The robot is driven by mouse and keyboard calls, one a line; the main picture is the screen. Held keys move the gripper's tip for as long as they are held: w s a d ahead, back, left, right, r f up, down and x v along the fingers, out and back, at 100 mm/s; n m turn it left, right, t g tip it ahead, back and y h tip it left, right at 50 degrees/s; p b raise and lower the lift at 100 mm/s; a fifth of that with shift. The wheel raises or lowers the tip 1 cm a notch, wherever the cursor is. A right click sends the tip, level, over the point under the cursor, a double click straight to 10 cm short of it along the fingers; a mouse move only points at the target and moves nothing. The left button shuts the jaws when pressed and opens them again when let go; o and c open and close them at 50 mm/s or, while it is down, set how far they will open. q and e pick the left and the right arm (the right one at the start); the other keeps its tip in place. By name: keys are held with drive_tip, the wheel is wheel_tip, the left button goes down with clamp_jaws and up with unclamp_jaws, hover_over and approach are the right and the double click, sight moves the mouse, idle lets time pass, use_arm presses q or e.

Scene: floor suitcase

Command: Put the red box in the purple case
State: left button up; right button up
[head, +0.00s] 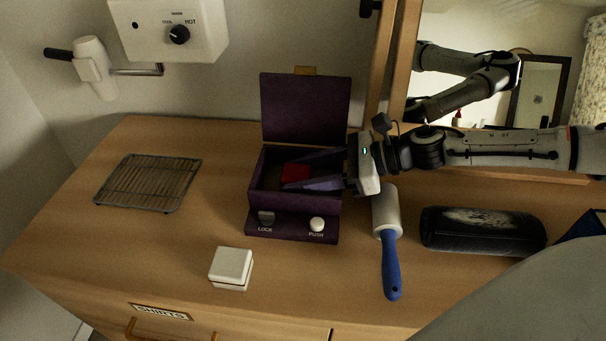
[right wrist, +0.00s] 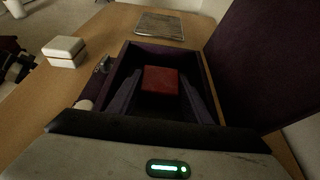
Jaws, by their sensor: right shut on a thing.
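The purple case (head: 305,94) stands on the wooden top with its lid open, upright at the back. The lid also shows at the right of the right wrist view (right wrist: 262,60). The red box (head: 295,172) is inside the case's opening, and it shows between my fingers in the right wrist view (right wrist: 161,80). My right gripper (head: 286,177) reaches in over the case's right side and is shut on the red box. Whether the box touches the case floor is hard to tell. My left gripper is not in view.
A white box (head: 231,267) sits in front of the case, and a wire rack (head: 148,182) lies to the left. A blue-handled lint roller (head: 390,262) and a black cylinder (head: 482,231) lie to the right. A mirror (head: 490,70) stands behind.

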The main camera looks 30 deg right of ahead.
drive_tip(key=shift+s+f+b, duration=0.2)
drive_tip(key=shift+f+b, duration=0.1)
drive_tip(key=shift+f, duration=0.3)
drive_tip(key=o, duration=1)
drive_tip(key=shift+f, duration=0.1)
drive_tip(key=shift+o, duration=0.4)
drive_tip(key=shift+a, duration=0.15)
drive_tip(key=shift+r+p, duration=0.6)
drive_tip(key=shift+p, duration=0.1)
drive_tip(key=b+v, duration=0.3)
drive_tip(key=v, duration=0.8)
drive_tip(key=shift+w, duration=0.2)
drive_tip(key=shift+s+d+r, duration=0.3)
drive_tip(key=shift+d+r, duration=0.15)
drive_tip(key=shift+d, duration=0.05)
